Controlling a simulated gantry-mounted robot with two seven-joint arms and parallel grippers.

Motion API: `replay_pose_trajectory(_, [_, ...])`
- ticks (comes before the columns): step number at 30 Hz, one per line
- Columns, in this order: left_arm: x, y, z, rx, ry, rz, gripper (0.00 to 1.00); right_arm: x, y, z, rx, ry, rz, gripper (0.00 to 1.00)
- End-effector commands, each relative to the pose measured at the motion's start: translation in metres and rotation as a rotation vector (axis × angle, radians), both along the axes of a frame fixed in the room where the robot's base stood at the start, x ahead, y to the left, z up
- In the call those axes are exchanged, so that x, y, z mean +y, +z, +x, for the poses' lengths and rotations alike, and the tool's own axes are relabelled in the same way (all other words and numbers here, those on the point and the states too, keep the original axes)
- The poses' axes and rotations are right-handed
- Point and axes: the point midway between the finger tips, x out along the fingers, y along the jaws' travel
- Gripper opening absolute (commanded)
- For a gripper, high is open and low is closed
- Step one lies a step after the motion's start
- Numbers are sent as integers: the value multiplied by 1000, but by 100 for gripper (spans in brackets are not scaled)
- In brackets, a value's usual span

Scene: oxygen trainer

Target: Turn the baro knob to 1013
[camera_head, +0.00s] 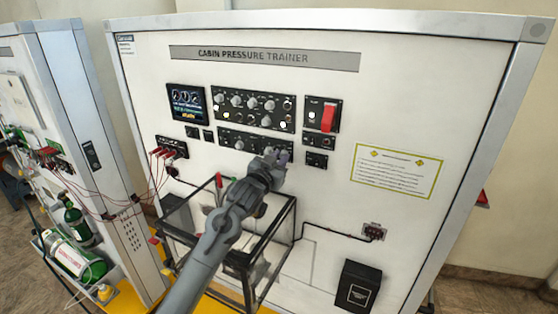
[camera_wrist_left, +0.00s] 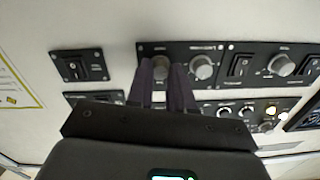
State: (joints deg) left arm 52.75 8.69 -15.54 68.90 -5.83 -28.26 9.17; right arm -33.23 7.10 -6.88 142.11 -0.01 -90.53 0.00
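The lower control panel (camera_head: 228,135) is a black strip with several knobs and a switch on the white trainer front. My left gripper (camera_head: 279,154) is at the right end of this panel and covers part of it. In the left wrist view the panel appears upside down, and my left gripper (camera_wrist_left: 162,66) has its two dark fingers apart. A knob (camera_wrist_left: 161,74) at the panel's end shows between the fingertips; I cannot tell whether they touch it. A grey knob (camera_wrist_left: 202,67) sits just beside one finger. The labels are too small to tell which knob is baro. My right gripper is not in view.
An upper knob panel (camera_head: 253,108), a lit display (camera_head: 187,103) and a red guarded switch (camera_head: 328,117) are close by. A small switch plate (camera_wrist_left: 82,66) sits beside the panel. A black-framed clear box (camera_head: 285,225) stands out below. Green cylinders (camera_head: 78,225) are at the left.

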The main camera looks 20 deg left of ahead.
Motion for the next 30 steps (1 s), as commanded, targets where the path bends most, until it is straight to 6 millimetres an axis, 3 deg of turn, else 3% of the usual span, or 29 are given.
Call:
replay_pose_trajectory(14, [1,-1,0,-11,1,63,0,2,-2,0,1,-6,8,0])
replay_pose_trajectory(30, [2,-2,1,-87,1,496,0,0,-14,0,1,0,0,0])
